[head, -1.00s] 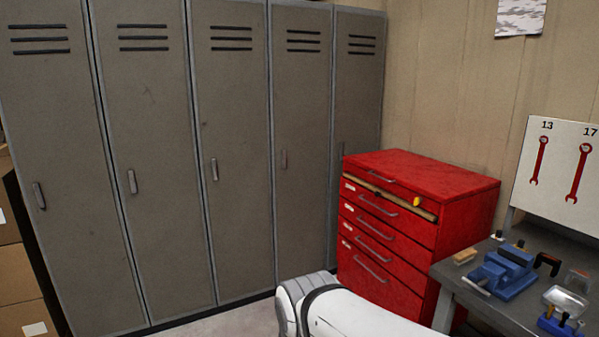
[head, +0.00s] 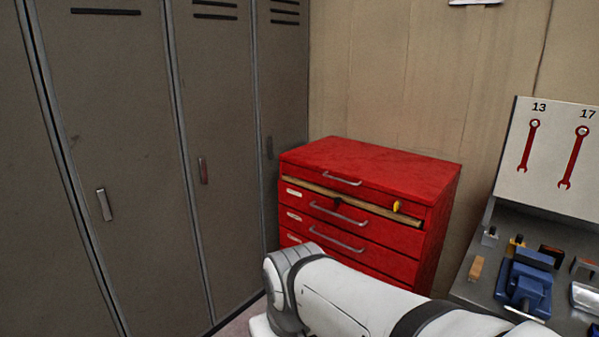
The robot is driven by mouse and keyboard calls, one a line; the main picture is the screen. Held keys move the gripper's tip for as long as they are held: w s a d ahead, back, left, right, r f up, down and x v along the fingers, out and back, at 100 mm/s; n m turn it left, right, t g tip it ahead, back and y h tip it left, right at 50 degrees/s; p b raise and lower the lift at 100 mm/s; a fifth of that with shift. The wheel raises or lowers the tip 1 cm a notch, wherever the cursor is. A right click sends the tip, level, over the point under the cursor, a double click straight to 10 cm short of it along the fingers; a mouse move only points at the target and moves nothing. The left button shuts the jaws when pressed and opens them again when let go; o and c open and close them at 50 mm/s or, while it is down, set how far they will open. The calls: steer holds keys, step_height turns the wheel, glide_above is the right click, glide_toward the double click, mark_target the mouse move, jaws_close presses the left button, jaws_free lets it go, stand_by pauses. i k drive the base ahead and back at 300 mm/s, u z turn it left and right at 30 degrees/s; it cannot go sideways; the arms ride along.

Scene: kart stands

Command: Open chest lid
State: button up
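A red tool chest (head: 400,245) stands against the beige wall, beside the lockers. Its lid (head: 385,165) is down, with a metal handle (head: 341,178) on the lid's front. A light brown strip (head: 350,198) with a small yellow piece (head: 397,206) at its right end runs across the front just under the lid. Drawers with metal handles (head: 338,213) sit below and look shut. My white arm crosses the bottom of the view and hides the lower drawers. My gripper is not in view.
Grey lockers (head: 130,150) fill the left side, all shut. A grey workbench (head: 475,292) at the right holds a blue vise (head: 525,283) and small parts. A white board (head: 548,150) with red wrenches stands behind it.

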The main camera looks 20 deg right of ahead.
mark_target(421, 178)
steer(key=z, duration=0.5)
steer(key=i, duration=0.75)
steer(key=z, duration=0.35)
steer(key=k, duration=0.85)
steer(key=z, duration=0.15)
steer(key=i, duration=0.85)
steer(key=u, duration=0.05)
